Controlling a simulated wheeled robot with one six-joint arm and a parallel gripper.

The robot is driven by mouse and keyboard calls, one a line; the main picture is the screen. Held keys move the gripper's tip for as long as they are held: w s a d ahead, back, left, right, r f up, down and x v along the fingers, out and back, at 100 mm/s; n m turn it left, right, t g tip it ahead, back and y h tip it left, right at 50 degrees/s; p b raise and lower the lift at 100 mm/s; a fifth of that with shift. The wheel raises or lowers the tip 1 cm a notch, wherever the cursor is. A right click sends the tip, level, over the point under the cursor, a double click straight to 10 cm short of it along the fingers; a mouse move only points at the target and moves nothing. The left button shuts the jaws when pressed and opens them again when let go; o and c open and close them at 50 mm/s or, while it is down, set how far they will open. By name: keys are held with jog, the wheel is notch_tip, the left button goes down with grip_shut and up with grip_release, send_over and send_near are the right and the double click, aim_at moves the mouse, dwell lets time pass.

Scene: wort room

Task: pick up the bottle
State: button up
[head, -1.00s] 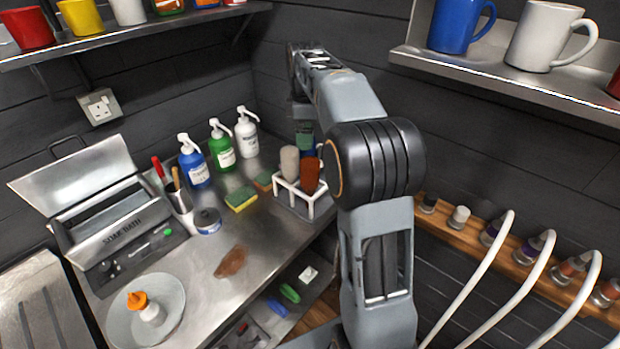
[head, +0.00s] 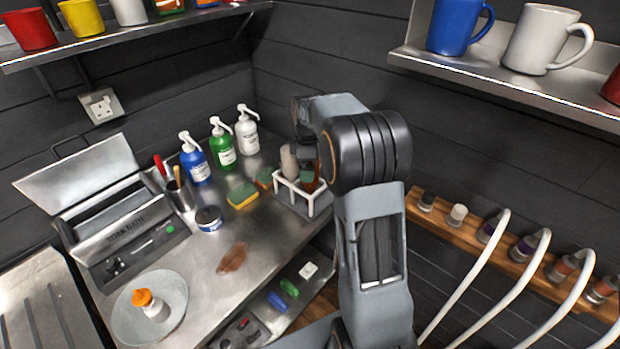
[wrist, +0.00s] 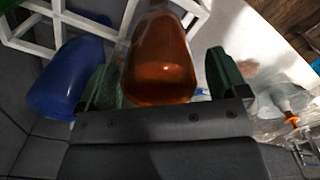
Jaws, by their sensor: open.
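An amber-brown bottle (wrist: 160,65) lies between the two green fingers of my gripper (wrist: 163,80) in the wrist view. The fingers are apart, one on each side of it; I cannot tell whether either touches it. In the head view the amber bottle (head: 313,180) stands in a white rack (head: 292,196) at the back right of the steel counter. My gripper (head: 306,152) is right over it there and hides its upper part. A white frame (wrist: 60,18) of the rack shows at upper left in the wrist view.
A blue rounded object (wrist: 68,78) is close beside the left finger. A pale item (head: 288,160) stands in the rack. Blue, green (head: 222,150) and white pump bottles and a sponge (head: 242,195) are to the left. A wall shelf (head: 500,82) with mugs is above right.

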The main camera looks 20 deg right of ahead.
jog(key=shift+f, duration=0.7)
jog(key=c, duration=1.1)
